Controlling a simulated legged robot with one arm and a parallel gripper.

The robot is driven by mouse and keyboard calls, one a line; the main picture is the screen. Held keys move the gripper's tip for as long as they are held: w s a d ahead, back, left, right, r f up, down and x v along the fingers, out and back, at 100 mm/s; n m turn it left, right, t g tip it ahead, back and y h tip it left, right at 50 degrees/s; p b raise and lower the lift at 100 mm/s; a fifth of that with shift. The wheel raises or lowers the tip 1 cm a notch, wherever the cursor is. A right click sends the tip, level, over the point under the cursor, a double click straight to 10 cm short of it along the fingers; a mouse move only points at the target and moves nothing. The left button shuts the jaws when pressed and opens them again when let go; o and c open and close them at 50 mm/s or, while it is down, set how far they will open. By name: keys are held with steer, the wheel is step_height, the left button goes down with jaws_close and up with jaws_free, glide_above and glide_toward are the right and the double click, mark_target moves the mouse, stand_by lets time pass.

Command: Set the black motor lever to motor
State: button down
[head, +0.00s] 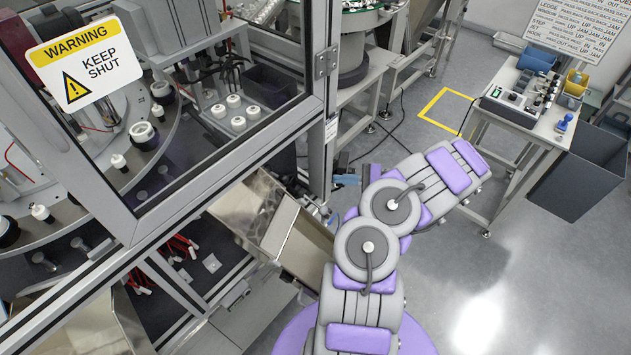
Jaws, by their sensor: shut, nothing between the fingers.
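I cannot make out the black motor lever anywhere in the head view. My grey and purple arm rises from the bottom middle and bends to the right, in front of the machine's corner post. I cannot make out my gripper's fingers; the arm's own joints cover the area beside the post. Small blue and dark parts show just left of the arm, too small to identify.
A glazed machine guard (327,100) with a warning sign (84,62) fills the left. A metal chute (270,215) sits below it. A bench with a control box (512,104) stands at the right, beside a dark bin (578,172). The floor at lower right is clear.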

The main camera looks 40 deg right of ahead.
steer(key=b, duration=0.3)
glide_toward(277, 176)
step_height(277, 176, down, 3)
steer(key=w, duration=0.2)
steer(key=shift+w+a+r, duration=0.25)
steer(key=shift+a+r, duration=0.15)
steer(key=shift+a, duration=0.1)
steer(key=shift+w+a+r, duration=0.25)
steer(key=shift+a+r, duration=0.15)
steer(key=shift+a, duration=0.05)
step_height(277, 176, up, 3)
steer(key=g+p, duration=0.1)
steer(key=p, duration=0.2)
steer(key=m+g+h+p, duration=0.1)
steer(key=p, duration=0.3)
steer(key=shift+w+f, duration=0.2)
steer(key=shift+f, duration=0.05)
steer(key=shift+f, duration=0.15)
